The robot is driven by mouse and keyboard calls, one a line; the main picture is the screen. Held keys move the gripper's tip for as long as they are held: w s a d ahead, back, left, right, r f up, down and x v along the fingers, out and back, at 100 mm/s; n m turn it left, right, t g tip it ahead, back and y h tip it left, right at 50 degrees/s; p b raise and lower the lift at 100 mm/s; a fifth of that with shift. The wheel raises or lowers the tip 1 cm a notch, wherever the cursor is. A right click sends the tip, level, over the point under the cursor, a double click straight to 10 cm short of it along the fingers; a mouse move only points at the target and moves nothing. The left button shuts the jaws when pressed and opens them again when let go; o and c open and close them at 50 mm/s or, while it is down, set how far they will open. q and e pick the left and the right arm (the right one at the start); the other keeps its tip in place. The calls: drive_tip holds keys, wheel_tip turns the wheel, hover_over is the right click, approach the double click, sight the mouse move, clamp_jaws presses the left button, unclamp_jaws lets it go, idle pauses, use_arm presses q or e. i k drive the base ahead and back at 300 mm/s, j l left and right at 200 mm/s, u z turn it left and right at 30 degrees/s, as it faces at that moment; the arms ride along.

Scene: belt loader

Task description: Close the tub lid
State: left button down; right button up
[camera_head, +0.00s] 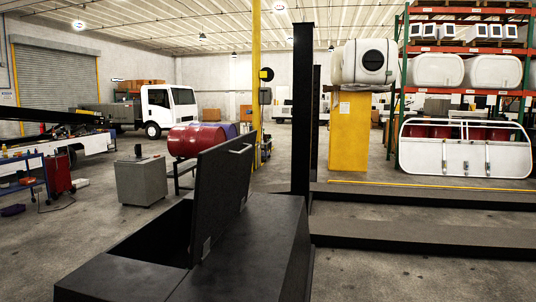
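The tub lid (223,190) is a dark flat panel standing raised and slightly tilted, hinged along the right side of the opening. A light metal handle (239,149) is near its top edge. The tub (155,236) is a dark box in the foreground with its opening uncovered on the left of the lid. The inside of the tub is black and its contents cannot be made out. Neither of my grippers shows in the head view.
A dark upright post (302,110) stands right behind the tub. Long low dark platforms (420,233) extend to the right. Open concrete floor lies left of the tub.

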sight(223, 171)
drive_tip(key=i+l+u, duration=0.1)
drive_tip(key=l, duration=0.85)
drive_tip(key=l+u, duration=0.1)
drive_tip(key=l, duration=0.8)
drive_tip(key=i+l+u, duration=0.1)
drive_tip(key=i+l, duration=0.35)
drive_tip(key=i+l+u, duration=0.1)
drive_tip(key=i+l, duration=0.35)
drive_tip(key=l, duration=0.3)
drive_tip(key=i+l+u, duration=0.1)
drive_tip(key=i, duration=1.05)
